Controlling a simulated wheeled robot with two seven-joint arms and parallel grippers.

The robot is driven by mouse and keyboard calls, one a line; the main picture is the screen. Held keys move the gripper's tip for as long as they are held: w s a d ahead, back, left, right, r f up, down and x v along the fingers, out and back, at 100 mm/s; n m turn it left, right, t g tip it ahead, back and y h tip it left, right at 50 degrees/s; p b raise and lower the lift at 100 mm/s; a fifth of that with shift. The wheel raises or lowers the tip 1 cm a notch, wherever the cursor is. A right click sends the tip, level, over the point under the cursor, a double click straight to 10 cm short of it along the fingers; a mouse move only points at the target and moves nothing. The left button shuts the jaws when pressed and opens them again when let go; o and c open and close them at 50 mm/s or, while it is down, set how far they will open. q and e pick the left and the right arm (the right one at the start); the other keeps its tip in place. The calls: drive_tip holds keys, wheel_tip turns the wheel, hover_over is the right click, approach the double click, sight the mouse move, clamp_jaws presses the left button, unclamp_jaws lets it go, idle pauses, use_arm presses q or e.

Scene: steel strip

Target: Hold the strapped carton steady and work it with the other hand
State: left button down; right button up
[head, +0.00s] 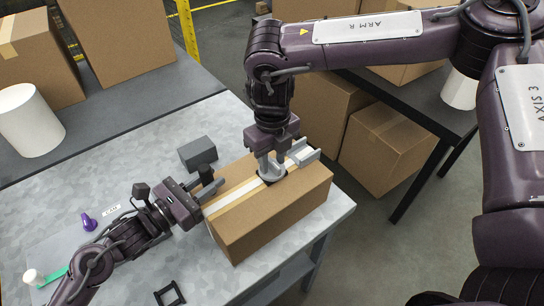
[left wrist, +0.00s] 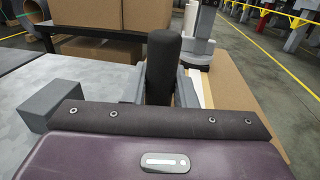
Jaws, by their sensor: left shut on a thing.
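The brown strapped carton (head: 275,218) lies on the near right part of the grey metal worktop, with a pale strap (head: 240,193) running along its top. My left gripper (head: 207,190) is at the carton's left end. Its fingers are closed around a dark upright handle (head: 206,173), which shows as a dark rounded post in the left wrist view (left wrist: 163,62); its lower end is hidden. My right gripper (head: 274,172) reaches down from above onto the carton's top. Grey finger-like parts show there, one beside the strap, but their gap is unclear. The carton's top also shows in the left wrist view (left wrist: 228,90).
A dark grey block (head: 198,152) stands behind the left gripper. A purple item (head: 89,222), a green-handled tool (head: 52,276) and a black frame (head: 169,294) lie on the left of the worktop. A white cylinder (head: 30,120) and cartons (head: 122,38) stand behind. The worktop's right edge is close to the carton.

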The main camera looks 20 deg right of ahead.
use_arm(q)
drive_tip(key=shift+f, duration=0.15)
use_arm(e)
drive_tip(key=shift+c, duration=0.2)
clamp_jaws()
drive_tip(key=shift+m, duration=0.3)
drive_tip(key=m, duration=0.6)
drive_tip(key=shift+w, duration=0.1)
drive_tip(key=m, duration=0.3)
drive_tip(key=shift+m, duration=0.4)
drive_tip(key=shift+d+m, duration=0.1)
drive_tip(key=shift+m, duration=1.7)
use_arm(q)
drive_tip(key=shift+f, duration=0.1)
use_arm(e)
drive_tip(key=shift+o, duration=0.2)
unclamp_jaws()
